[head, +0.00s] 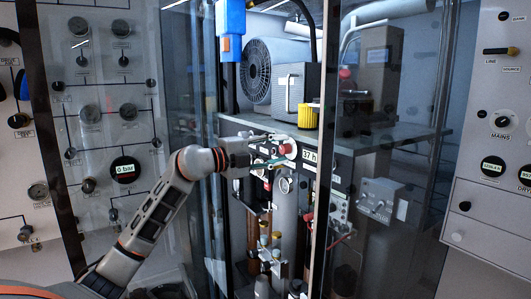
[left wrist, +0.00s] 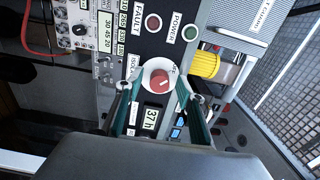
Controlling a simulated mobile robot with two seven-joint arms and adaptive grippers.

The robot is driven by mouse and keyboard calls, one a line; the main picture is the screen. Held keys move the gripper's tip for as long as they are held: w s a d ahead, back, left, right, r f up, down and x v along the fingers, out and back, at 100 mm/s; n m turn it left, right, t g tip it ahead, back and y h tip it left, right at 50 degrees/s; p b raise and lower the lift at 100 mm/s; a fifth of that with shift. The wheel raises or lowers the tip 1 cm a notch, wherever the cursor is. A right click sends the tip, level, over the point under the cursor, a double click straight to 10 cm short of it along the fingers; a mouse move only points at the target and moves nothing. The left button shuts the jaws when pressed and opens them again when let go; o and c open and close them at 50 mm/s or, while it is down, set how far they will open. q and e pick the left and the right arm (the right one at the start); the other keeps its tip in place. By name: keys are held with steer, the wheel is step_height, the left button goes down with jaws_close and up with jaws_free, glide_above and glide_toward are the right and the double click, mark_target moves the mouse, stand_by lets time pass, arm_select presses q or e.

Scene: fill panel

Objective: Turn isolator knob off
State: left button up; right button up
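The isolator knob (left wrist: 160,80) is red on a round white base, beside a partly hidden label reading "ISOL". My left gripper (left wrist: 158,88) is open in the left wrist view, one green-edged finger on each side of the knob. The knob seems to sit between the fingertips, and I cannot tell if they touch it. In the head view the red knob (head: 284,149) is on the panel front, and my left gripper (head: 274,150) reaches it from the left. My right gripper is not in view.
A yellow cylinder (left wrist: 205,64) is close by. A glass door edge (head: 324,150) stands right of the knob in the head view.

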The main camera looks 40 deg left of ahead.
arm_select(q)
steer(key=v, duration=1.1)
steer(key=shift+s, duration=0.3)
steer(key=shift+a, duration=0.1)
